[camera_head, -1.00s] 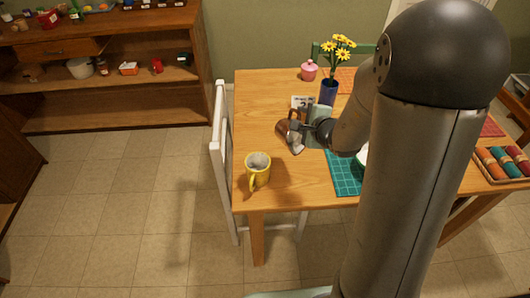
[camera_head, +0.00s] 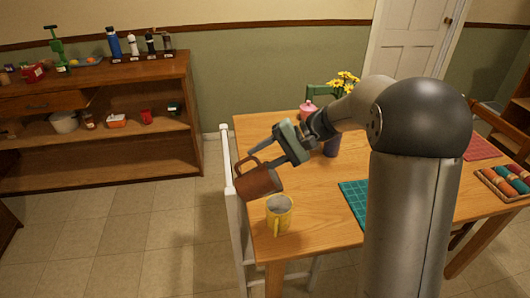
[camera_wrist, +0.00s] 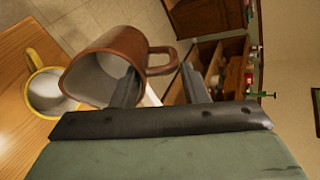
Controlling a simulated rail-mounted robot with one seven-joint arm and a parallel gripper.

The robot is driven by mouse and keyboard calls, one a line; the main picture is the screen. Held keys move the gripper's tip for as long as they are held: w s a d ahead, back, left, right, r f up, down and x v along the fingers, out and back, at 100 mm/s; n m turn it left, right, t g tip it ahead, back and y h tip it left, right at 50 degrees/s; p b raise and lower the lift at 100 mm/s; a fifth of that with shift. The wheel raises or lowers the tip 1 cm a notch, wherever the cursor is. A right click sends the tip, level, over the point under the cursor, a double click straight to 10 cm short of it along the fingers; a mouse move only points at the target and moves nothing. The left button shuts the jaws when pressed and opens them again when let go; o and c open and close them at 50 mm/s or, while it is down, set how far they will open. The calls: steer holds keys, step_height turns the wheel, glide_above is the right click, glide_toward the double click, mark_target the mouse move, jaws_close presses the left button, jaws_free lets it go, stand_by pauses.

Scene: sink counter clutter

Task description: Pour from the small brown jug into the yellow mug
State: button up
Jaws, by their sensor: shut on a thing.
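The small brown jug (camera_head: 260,182) is in the air, tilted, just above and left of the yellow mug (camera_head: 279,212) in the head view. The mug stands upright near the front left corner of the table. In the wrist view the jug (camera_wrist: 104,58) shows its pale inside, its mouth facing the lower left, towards the yellow mug (camera_wrist: 45,92). My gripper (camera_head: 258,163) is shut on the jug at its handle side. In the wrist view one finger overlaps the jug's mouth and the other is beyond the handle. No liquid stream is visible.
A white chair (camera_head: 231,200) stands against the table's left edge, below the jug. A green mat (camera_head: 355,204), a pink jar (camera_head: 308,108) and a dark blue vase (camera_head: 332,146) with yellow flowers are on the table (camera_head: 310,230). Shelves (camera_head: 95,170) stand farther left.

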mark_target(249, 158)
steer(key=a+r+h+p, duration=0.1)
steer(key=p, duration=0.1)
steer(key=shift+r+h+p, duration=0.2)
steer(key=shift+h+p, duration=0.2)
steer(key=a+h+p, duration=0.1)
steer(key=h+p, duration=0.1)
steer(key=p, duration=0.1)
steer(key=shift+s+a, duration=0.1)
steer(key=shift+a, duration=0.05)
steer(key=h+p, duration=0.1)
steer(key=a+h+p, duration=0.1)
steer(key=p, duration=0.1)
steer(key=shift+f, duration=0.35)
steer(key=shift+a+f+h+p, duration=0.35)
steer(key=shift+h+p, duration=0.45)
steer(key=shift+p, duration=0.15)
steer(key=shift+a+f+h+p, duration=0.15)
steer(key=shift+f+h+p, duration=0.35)
steer(key=shift+h+p, duration=0.4)
steer(key=shift+a+f+t+h+p, duration=0.1)
steer(key=shift+f+t+h+p, duration=0.2)
steer(key=shift+f+h+p, duration=1.15)
